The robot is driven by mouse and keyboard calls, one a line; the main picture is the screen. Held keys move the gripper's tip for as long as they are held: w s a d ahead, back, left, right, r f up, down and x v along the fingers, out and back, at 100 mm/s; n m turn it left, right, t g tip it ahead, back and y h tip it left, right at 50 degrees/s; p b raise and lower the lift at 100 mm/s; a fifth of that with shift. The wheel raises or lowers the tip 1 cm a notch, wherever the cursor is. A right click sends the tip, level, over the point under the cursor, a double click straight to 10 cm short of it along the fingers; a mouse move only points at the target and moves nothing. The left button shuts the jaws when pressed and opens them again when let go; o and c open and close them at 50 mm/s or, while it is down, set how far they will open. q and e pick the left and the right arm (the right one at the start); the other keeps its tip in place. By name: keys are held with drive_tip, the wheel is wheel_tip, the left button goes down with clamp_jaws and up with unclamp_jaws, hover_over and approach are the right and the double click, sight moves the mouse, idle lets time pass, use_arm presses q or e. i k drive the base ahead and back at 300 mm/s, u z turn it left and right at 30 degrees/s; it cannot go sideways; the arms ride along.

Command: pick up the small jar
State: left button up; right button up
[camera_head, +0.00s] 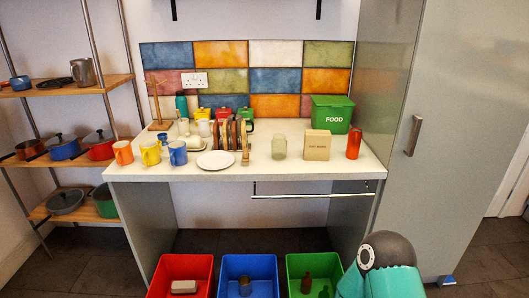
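A clear, pale glass jar (279,147) stands upright on the white counter, right of the toast rack and left of a tan box. A small greyish jar-like object (245,287) lies in the blue bin; I cannot tell exactly what it is. Neither of my grippers is in view. Only a teal and black part of my own arm shows at the bottom right. Nothing visible touches the glass jar.
The counter (320,172) also holds mugs, a white plate (215,160), a wooden rack (231,135), a tan box (317,145), a red cylinder (353,143) and a green FOOD bin (331,113). Red, blue (261,267) and green bins stand below in front. A grey cabinet is right.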

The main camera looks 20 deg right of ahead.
sight(279, 141)
drive_tip(key=z, duration=0.15)
drive_tip(key=i, duration=0.9)
drive_tip(key=u, duration=0.05)
